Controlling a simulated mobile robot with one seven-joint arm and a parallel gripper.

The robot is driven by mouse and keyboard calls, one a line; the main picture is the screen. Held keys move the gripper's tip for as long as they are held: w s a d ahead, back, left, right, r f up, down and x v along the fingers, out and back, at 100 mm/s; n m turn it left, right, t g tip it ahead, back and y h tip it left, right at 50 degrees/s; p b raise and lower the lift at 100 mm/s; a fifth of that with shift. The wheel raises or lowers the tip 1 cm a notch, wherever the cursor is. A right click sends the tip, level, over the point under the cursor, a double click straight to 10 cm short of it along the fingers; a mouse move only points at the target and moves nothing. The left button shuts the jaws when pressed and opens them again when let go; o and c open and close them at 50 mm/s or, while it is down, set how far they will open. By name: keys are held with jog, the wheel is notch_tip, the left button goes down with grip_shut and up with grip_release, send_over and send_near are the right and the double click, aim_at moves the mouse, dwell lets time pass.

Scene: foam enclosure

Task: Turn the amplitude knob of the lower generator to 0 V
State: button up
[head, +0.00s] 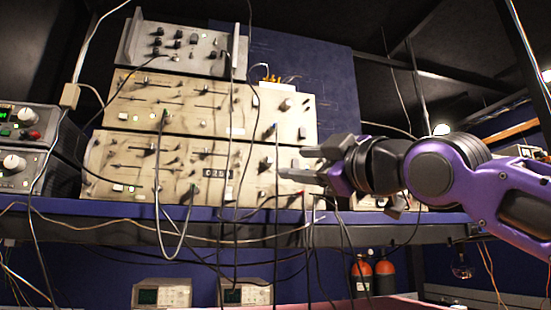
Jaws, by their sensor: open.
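Two wide beige instrument units are stacked on a blue shelf, the upper unit (215,106) resting on the lower generator (100,160). The lower one has sliders, small knobs, buttons and a dark number display (216,174). Its lettering is too small to read, so I cannot tell which control is the amplitude knob or where it points. My gripper (284,164) is open, in front of the right part of the lower unit, with its fingers pointing left. It hides some of that panel. I see nothing between the fingers and cannot tell whether they touch the panel.
Several cables hang across the panels and over the blue shelf edge (120,208). A grey unit (190,48) tops the stack. Two grey boxes with round knobs (14,163) stand at left. Oscilloscopes (162,294) and orange-topped bottles (385,276) are below the shelf.

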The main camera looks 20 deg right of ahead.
aim_at(269, 162)
jog(key=p+x, duration=0.1)
jog(key=x, duration=0.7)
jog(key=shift+c, duration=0.3)
grip_shut()
